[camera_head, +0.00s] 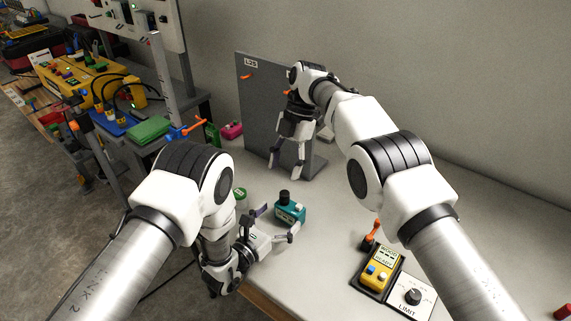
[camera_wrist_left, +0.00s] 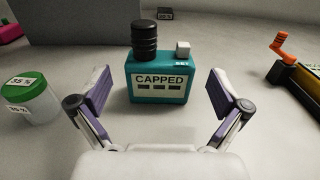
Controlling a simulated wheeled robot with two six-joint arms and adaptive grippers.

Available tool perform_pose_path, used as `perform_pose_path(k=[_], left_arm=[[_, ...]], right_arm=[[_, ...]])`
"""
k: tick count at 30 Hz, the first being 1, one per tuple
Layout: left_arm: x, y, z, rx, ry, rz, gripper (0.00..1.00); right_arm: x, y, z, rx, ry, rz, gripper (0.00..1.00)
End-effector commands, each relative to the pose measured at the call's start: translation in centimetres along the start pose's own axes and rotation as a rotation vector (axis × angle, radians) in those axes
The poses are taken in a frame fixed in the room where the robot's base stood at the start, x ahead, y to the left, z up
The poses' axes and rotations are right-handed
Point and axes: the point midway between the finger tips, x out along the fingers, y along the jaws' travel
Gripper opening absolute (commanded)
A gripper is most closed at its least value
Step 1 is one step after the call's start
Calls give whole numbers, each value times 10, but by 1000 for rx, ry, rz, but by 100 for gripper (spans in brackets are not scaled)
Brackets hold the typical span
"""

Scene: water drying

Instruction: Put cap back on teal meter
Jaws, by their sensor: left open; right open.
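The teal meter (camera_head: 291,212) stands upright on the grey table, and its front label reads CAPPED in the left wrist view (camera_wrist_left: 138,98). A ribbed black cap (camera_wrist_left: 145,40) sits upright on its top left, and a small white button is at its top right. The cap also shows in the head view (camera_head: 284,196). My left gripper (camera_head: 279,222) is open and low at the meter's front, with its fingers spread to either side of the meter and no visible contact. My right gripper (camera_head: 285,174) is open and empty, pointing down behind the meter near the grey panel.
A green-lidded white jar (camera_wrist_left: 32,98) labelled 35 % stands left of the meter. A yellow device with an orange lever (camera_head: 379,273) and a LIMIT knob panel (camera_head: 412,297) are at the front right. A grey upright panel (camera_head: 258,100) stands behind. The table's right side is mostly clear.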

Motion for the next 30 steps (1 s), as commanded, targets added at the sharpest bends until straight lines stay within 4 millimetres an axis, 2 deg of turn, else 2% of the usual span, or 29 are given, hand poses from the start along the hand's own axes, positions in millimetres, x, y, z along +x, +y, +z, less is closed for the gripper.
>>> perform_pose_path(k=[6,12,17,30], left_arm=[[-52,1,-1,-3,5,3,100],[-88,0,-1,-3,3,1,100],[-96,0,0,-1,0,0,100],[-96,0,4,-1,0,-1,100]], right_arm=[[0,0,0,0,0,0,56],[0,0,0,0,0,0,56],[0,0,0,0,0,0,56],[-4,0,-1,0,0,0,56]])
